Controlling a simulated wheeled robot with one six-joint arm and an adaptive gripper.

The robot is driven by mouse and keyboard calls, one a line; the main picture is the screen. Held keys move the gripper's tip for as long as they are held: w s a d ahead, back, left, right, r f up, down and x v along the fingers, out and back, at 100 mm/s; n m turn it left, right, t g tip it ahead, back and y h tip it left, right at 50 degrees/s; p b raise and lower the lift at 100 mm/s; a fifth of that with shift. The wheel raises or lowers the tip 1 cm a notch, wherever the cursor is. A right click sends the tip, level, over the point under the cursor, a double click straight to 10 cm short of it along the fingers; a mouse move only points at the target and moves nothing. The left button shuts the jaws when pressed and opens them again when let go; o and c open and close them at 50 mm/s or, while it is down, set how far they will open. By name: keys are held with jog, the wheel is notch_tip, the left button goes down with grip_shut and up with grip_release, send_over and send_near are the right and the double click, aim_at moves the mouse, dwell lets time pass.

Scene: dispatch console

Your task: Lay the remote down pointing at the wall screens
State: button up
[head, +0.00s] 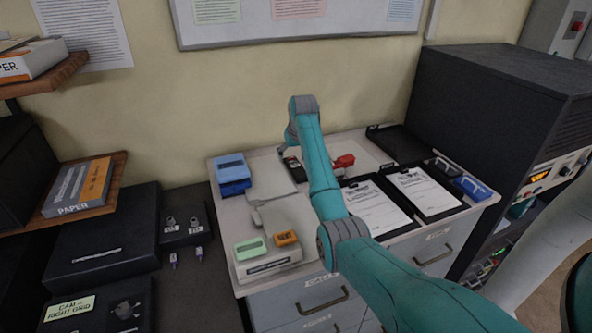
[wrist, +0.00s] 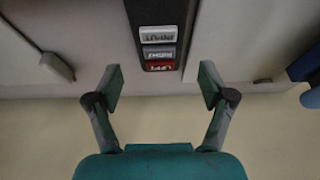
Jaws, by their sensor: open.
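A dark remote-like device (wrist: 160,12) with white, grey and red labelled buttons lies on the light cabinet top in the wrist view; its lettering appears upside down. My gripper (wrist: 160,78) is open, with its two fingers apart on either side of the device's near end and nothing held between them. In the head view a small dark item (head: 293,166), probably the same device, shows beside my teal arm near the back of the cabinet. My arm hides part of that area and most of my gripper. No wall screens are visible in either view.
The cabinet top (head: 222,203) also holds blue boxes (head: 232,172), a pale device with green and orange displays (head: 265,262), a red object (head: 344,161) and clipboards (head: 375,208). A black rack (head: 480,105) stands right. A whiteboard (head: 300,32) hangs behind.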

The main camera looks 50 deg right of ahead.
jog(key=shift+x, duration=1.15)
jog(key=shift+r, duration=0.1)
jog(key=c, duration=1.4)
